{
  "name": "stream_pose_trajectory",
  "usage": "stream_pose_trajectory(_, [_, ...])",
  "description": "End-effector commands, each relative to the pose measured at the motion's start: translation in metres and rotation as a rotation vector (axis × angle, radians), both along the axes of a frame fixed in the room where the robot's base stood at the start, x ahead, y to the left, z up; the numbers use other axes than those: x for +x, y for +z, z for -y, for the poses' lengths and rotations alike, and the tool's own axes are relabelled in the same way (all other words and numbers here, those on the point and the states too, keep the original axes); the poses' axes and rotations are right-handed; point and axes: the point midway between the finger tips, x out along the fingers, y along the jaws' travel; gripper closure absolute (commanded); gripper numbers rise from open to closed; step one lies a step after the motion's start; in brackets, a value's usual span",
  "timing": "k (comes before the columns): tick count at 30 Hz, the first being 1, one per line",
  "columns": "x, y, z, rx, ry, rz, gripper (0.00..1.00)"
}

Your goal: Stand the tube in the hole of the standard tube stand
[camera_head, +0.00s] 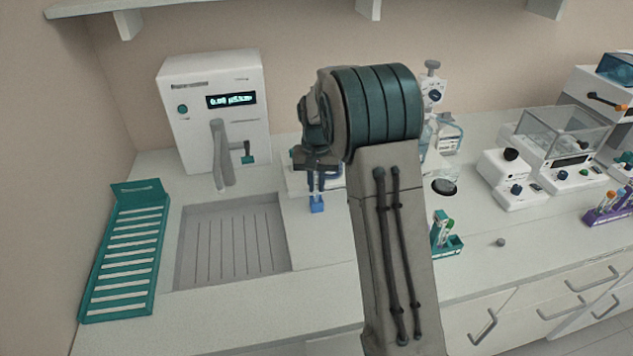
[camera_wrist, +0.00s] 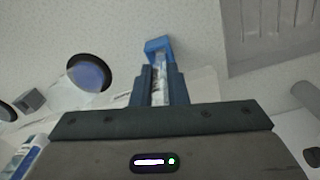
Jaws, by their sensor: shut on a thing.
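My gripper (camera_head: 317,185) is over the counter between the sink and my arm. In the wrist view my gripper (camera_wrist: 159,88) is shut on a narrow, pale, clear tube (camera_wrist: 158,95), which lies between the two dark blue fingers. A bright blue block (camera_head: 317,204) shows at the fingertips, and it also shows in the wrist view (camera_wrist: 158,46) beyond the tube. I cannot tell whether the block is a stand or part of the tube, or whether they touch. A small teal stand (camera_head: 450,246) with capped tubes is on the counter right of my arm.
The sink (camera_head: 232,240) and a teal slatted rack (camera_head: 125,260) are on the left. A white instrument (camera_head: 212,105) stands behind the sink. A dark round opening (camera_head: 444,187) is right of my arm. A purple rack (camera_head: 607,215) stands at the far right.

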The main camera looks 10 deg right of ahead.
Motion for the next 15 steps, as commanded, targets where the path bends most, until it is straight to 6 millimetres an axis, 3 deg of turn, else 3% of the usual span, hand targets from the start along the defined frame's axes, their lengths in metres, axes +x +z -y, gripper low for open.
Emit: stream_pose_trajectory(15, [0.0001, -0.0093, -0.0001, 0.000, 0.000, 0.000, 0.99])
